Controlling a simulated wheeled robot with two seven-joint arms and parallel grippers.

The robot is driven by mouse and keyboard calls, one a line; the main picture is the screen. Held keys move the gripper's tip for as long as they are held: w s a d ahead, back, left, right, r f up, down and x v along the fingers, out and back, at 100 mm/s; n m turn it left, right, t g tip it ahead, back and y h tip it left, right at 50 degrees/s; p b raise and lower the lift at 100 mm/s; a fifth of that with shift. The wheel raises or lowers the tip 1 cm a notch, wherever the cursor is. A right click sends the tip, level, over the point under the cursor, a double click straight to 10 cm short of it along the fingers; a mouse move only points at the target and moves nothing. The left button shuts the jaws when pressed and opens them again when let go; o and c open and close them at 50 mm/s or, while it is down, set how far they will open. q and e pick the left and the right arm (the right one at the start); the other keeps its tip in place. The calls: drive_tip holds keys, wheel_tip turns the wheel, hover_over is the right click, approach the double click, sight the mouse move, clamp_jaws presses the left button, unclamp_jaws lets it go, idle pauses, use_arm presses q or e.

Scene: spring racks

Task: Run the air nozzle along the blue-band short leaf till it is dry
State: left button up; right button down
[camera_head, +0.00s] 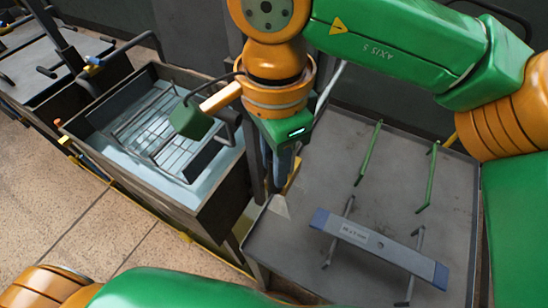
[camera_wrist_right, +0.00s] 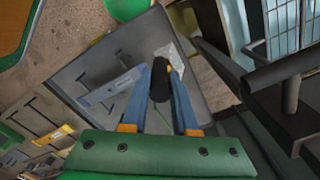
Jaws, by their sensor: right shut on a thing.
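The blue-band short leaf (camera_head: 385,252) is a grey bar with blue ends and a white label. It lies across two dark rests on the grey tray. It also shows in the right wrist view (camera_wrist_right: 108,90). My right gripper (camera_head: 281,172) points down near the tray's left edge, to the left of the leaf and apart from it. In the right wrist view its blue fingers (camera_wrist_right: 161,88) are shut on a dark object, which seems to be the air nozzle (camera_wrist_right: 160,84). A pale flared shape (camera_head: 279,206) shows below the fingertips. My left gripper is not in view.
The grey tray (camera_head: 300,247) also holds two green rests (camera_head: 369,152) at the back, with bare room around them. A dark-walled tank (camera_head: 215,205) with water and a wire rack (camera_head: 165,130) stands at the left. A gap separates tank and tray.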

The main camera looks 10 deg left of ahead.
drive_tip(key=c, duration=0.7)
unclamp_jaws()
drive_tip(key=shift+a, duration=0.1)
drive_tip(key=shift+c, duration=0.2)
drive_tip(key=shift+o, duration=0.3)
drive_tip(key=shift+w+a, duration=0.15)
wheel_tip(320, 180, up, 7)
drive_tip(key=shift+p, duration=0.3)
